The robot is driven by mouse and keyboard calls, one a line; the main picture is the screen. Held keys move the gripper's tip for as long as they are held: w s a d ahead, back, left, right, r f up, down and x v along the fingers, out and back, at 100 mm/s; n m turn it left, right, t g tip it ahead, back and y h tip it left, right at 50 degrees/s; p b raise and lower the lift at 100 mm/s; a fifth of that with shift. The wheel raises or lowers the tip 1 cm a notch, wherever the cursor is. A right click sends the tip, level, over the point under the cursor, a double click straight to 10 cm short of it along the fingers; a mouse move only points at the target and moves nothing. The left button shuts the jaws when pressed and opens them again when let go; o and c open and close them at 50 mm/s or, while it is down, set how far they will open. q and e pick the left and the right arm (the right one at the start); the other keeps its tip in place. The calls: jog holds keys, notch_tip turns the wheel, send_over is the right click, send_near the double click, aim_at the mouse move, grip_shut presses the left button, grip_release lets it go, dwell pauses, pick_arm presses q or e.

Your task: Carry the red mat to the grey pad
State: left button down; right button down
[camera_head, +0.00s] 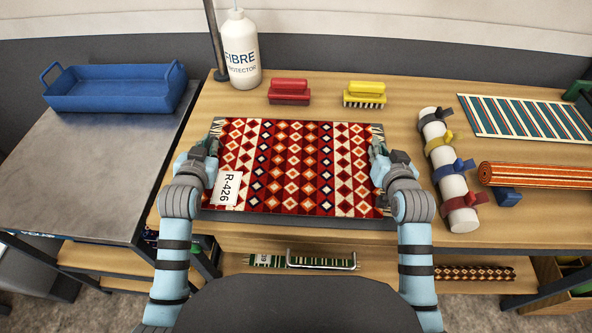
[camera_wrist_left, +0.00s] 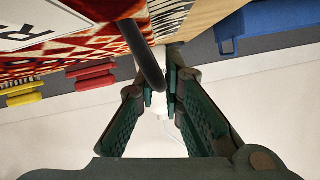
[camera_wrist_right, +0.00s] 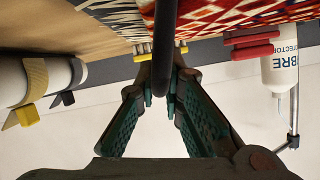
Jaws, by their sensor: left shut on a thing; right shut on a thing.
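The red mat (camera_head: 293,170) has a diamond pattern, a white R-426 label and fringed ends. It lies flat over the dark grey pad (camera_head: 300,223), whose front edge shows; I cannot tell if they touch. My left gripper (camera_head: 211,147) is at the mat's left end and my right gripper (camera_head: 377,148) at its right end. In the left wrist view a dark bar (camera_wrist_left: 143,52) at the mat's edge runs into the shut jaws. In the right wrist view a similar bar (camera_wrist_right: 165,45) does the same. The jaws partly hide what they grip.
A fibre protector bottle (camera_head: 242,52), a red brush (camera_head: 290,91) and a yellow brush (camera_head: 365,94) stand behind the mat. A strapped white roll (camera_head: 447,170), an orange striped roll (camera_head: 535,176) and a striped mat (camera_head: 525,117) lie right. A blue tray (camera_head: 118,90) stands left.

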pick_arm(q)
jog(key=c, duration=1.7)
grip_release()
jog(key=shift+s+a+f, duration=0.1)
jog(key=shift+f, duration=0.1)
pick_arm(e)
jog(key=c, duration=1.7)
grip_release()
jog(key=shift+d+f, duration=0.1)
jog(key=shift+f, duration=0.1)
pick_arm(q)
jog(key=v, duration=1.1)
jog(key=shift+s, duration=0.1)
jog(key=shift+s+r, duration=0.15)
jog(key=shift+s, duration=0.15)
pick_arm(e)
jog(key=shift+s+r, duration=0.1)
jog(key=shift+s, duration=0.1)
jog(key=v, duration=1.1)
jog(key=shift+s, duration=0.35)
jog(key=shift+r, duration=0.1)
